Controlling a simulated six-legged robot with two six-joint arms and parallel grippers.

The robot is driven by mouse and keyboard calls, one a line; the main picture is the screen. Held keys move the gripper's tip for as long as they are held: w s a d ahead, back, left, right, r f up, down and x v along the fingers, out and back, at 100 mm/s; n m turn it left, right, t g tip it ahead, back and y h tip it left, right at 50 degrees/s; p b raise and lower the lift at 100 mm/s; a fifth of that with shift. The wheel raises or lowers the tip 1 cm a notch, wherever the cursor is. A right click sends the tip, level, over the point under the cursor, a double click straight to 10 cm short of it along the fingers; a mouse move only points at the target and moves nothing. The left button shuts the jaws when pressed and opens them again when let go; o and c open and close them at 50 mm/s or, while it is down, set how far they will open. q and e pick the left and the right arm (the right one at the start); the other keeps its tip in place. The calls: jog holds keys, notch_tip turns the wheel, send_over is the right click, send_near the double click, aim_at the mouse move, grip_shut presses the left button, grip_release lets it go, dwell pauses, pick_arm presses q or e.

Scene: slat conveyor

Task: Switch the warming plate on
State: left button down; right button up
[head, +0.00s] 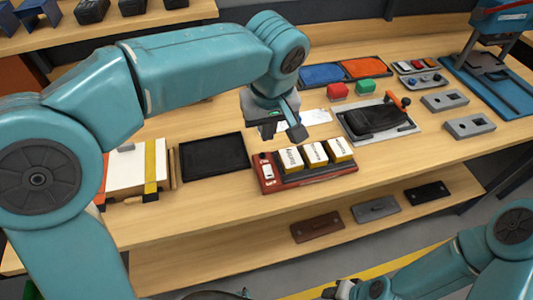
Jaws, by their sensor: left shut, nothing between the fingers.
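The warming plate appears to be the red-based unit (285,185) near the front edge of the bench. Three white and yellow boxes (314,154) stand in a row on it. A white switch panel (267,172) with small dark parts is at its left end; the switch position is too small to tell. My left gripper (296,131) is shut and empty, pointing down above and behind the boxes, apart from them. My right gripper (347,290) is low at the bottom edge, in front of the bench and far from the unit; its fingers are unclear.
A black tray (212,156) lies left of the unit. A black device with an orange lever (378,117) stands to the right, with red and green blocks (365,94) behind it. Dark plates (376,209) lie on the lower shelf. Bare wood lies in front of the unit.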

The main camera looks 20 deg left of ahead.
aim_at(264, 168)
pick_arm(q)
jog(key=f, duration=0.4)
jog(key=w+a+f, duration=0.1)
jog(key=f, duration=0.3)
jog(key=w+f+p, duration=0.1)
jog(key=f, duration=0.4)
jog(key=shift+a, duration=0.2)
jog(key=shift+a+f, duration=0.1)
jog(key=shift+f, duration=0.25)
jog(key=shift+w+f, duration=0.1)
jog(key=shift+w, duration=0.05)
pick_arm(e)
jog(key=shift+w+a+r, duration=0.1)
jog(key=shift+a+r, duration=0.05)
jog(key=shift+r, duration=0.25)
jog(key=shift+r, duration=0.1)
